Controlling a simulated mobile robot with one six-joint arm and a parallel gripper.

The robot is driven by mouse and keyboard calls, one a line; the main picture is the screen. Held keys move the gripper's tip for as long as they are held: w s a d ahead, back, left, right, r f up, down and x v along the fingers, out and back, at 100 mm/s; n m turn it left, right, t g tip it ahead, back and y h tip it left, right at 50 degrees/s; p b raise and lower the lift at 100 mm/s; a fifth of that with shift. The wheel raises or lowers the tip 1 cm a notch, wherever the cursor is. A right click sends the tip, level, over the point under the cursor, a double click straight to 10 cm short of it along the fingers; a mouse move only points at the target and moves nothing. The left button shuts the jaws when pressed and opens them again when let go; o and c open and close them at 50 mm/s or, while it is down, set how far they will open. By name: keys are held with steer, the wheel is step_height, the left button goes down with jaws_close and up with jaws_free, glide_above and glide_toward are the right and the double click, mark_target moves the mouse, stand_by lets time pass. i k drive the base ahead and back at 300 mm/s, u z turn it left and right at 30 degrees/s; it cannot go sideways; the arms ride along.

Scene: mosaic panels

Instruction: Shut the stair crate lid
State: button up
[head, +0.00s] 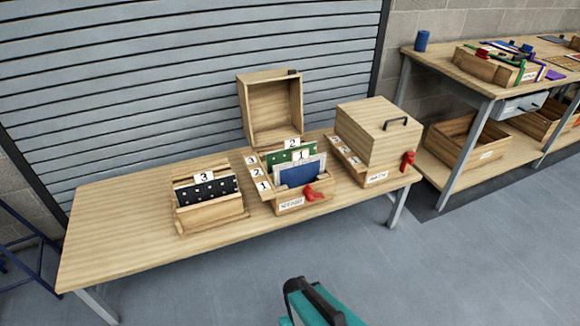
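An open wooden crate (318,192) stands at the middle of the table. Its box-shaped lid (271,107) is hinged up and back. A green panel tagged 2 (284,157) and a panel with blue, tagged 1 (299,174), stand inside. A red latch (313,193) is on its front. To the right stands a second wooden crate (377,133) with its lid down, a black handle on top and a red latch (408,160). Both front labels are too small to read, so I cannot tell which is the stair crate. My gripper's fingers do not show.
A wooden rack (209,217) with a dark dotted panel tagged 3 (207,189) stands left on the table (120,222). A cluttered workbench (459,71) is at the right. The floor in front is clear. A teal and black part of mine shows at the bottom.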

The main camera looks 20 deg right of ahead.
mark_target(271, 100)
steer(key=z, duration=0.15)
steer(key=i, duration=0.85)
steer(key=z, duration=0.4)
steer(key=k, duration=0.85)
steer(key=z, duration=0.7)
steer(key=k, duration=0.55)
steer(key=u, duration=0.4)
steer(key=i, duration=0.75)
steer(key=u, duration=0.7)
steer(key=i, duration=0.7)
